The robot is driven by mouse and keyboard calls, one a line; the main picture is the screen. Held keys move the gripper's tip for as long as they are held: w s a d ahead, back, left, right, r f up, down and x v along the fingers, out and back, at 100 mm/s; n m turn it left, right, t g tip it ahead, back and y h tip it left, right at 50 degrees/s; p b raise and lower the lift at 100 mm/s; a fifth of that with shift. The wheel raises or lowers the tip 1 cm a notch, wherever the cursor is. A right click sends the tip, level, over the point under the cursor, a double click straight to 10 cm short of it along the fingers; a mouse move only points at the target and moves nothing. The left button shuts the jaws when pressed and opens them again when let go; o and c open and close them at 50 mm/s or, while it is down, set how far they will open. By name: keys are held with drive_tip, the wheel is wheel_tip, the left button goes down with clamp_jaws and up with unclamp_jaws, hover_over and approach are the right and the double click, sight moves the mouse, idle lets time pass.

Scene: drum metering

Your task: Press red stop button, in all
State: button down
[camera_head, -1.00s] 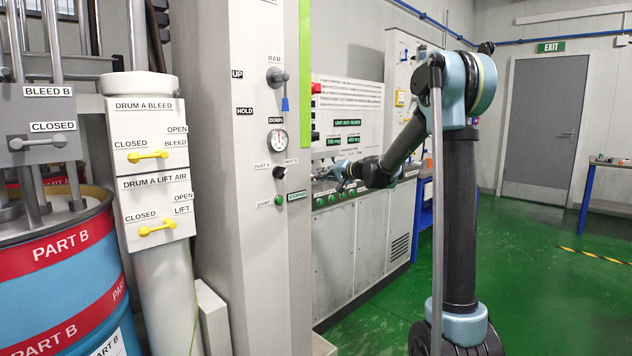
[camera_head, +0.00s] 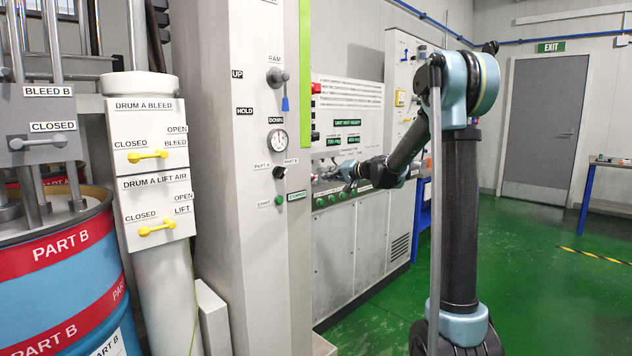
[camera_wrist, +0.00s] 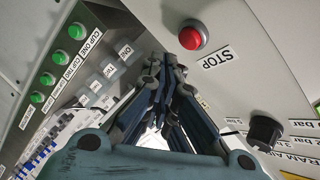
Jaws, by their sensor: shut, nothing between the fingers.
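The red stop button (camera_wrist: 191,37) is a round knob on a grey collar in the wrist view, on a pale panel beside a STOP label (camera_wrist: 217,58). My gripper (camera_wrist: 165,62) is shut and empty, its dark fingers pointing toward the panel. Its tips appear just below and left of the button in the picture, with the button uncovered. I cannot tell the depth gap. In the head view my gripper (camera_head: 350,177) is small, by the control cabinet behind the grey column; the STOP label cannot be made out there.
Green buttons (camera_wrist: 77,31) line the left panel in the wrist view. A black knob (camera_wrist: 264,130) sticks out at lower right. In the head view the grey column (camera_head: 235,150) stands left of my arm. The green floor (camera_head: 530,260) at right is open.

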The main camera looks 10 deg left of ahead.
drive_tip(key=d, duration=0.3)
drive_tip(key=shift+w+d, duration=0.2)
drive_tip(key=shift+d, duration=0.15)
idle(0.4)
drive_tip(key=s+d+f+g+h, duration=0.2)
drive_tip(key=s+d+f, duration=0.6)
drive_tip(key=s, duration=0.9)
drive_tip(key=s+d+f+g+h, duration=0.2)
drive_tip(key=s+d+f+h, duration=0.4)
drive_tip(key=s, duration=1.2)
drive_tip(key=s+d+f+n+g+h, duration=0.1)
drive_tip(key=s+d+f+g+h, duration=0.2)
drive_tip(key=s+d+f, duration=0.7)
drive_tip(key=s+d+h, duration=0.1)
drive_tip(key=s, duration=0.7)
drive_tip(key=shift+d+f, duration=0.35)
drive_tip(key=shift+d, duration=0.05)
